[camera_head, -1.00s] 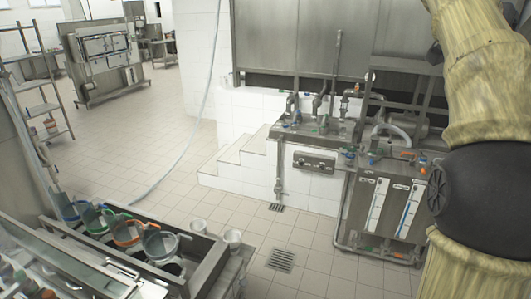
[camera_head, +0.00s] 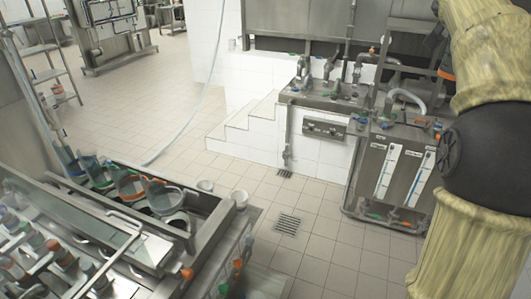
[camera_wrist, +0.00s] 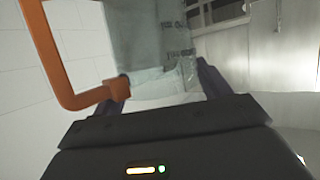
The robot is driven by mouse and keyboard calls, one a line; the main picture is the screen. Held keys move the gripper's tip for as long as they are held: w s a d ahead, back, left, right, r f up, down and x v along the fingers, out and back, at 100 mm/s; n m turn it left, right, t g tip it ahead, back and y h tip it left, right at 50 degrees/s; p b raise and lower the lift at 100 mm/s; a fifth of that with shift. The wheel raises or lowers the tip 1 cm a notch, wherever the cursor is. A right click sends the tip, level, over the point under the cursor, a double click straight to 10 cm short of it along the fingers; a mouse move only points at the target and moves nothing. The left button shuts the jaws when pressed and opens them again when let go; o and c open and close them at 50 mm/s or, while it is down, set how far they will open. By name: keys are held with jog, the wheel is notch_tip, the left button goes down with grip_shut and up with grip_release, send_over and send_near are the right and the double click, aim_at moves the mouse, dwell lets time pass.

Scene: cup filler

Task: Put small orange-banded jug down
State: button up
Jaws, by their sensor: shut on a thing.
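In the wrist view, my gripper (camera_wrist: 163,88) is shut on a clear jug (camera_wrist: 165,78) with an orange handle (camera_wrist: 50,50), which sticks out to the left. The jug's walls show between the two dark fingers; its base and contents cannot be made out. In the head view, my arm fills the right edge, and a dark piece with a bit of orange shows beside it high up. The held jug is not clear there.
Several banded jugs, among them a green one (camera_head: 97,172) and an orange one (camera_head: 130,186), stand in a metal trough at left. White cups (camera_head: 240,198) stand by it. A filler bench (camera_head: 330,97) and a tank (camera_head: 395,175) stand beyond.

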jog(key=w+a+f+n+t+y+b, duration=0.25)
jog(key=w+a+f+b, duration=0.45)
jog(key=f, duration=0.9)
jog(key=w+a+f+n+t+y+b, duration=0.15)
jog(key=a+f+n+y+b, duration=0.3)
jog(key=f+b, duration=0.85)
jog(key=w+a+f+n+t+y+b, duration=0.1)
jog(key=w+a+f+n+y+b, duration=0.35)
jog(key=f, duration=1.55)
jog(key=s+a+f+n+g+y+b, duration=0.1)
jog(key=s+a+f+n+y+b, duration=0.1)
jog(key=a+f+b, duration=0.6)
jog(key=s+a+f+n+g+y+b, duration=0.2)
jog(key=s+a+f+b, duration=0.3)
jog(key=f, duration=1.5)
jog(key=s+a+f+n+g+y+b, duration=0.1)
jog(key=s+a+f+n+y+b, duration=0.2)
jog(key=a+f+b, duration=0.9)
notch_tip(320, 180, down, 3)
jog(key=shift+s+a+r+n+y, duration=0.1)
jog(key=shift+s+a+n+y, duration=0.05)
jog(key=shift+a+n+y, duration=0.6)
jog(key=shift+d, duration=0.1)
notch_tip(320, 180, down, 6)
jog(key=b, duration=0.4)
jog(key=shift+f, duration=0.2)
jog(key=shift+m, duration=0.3)
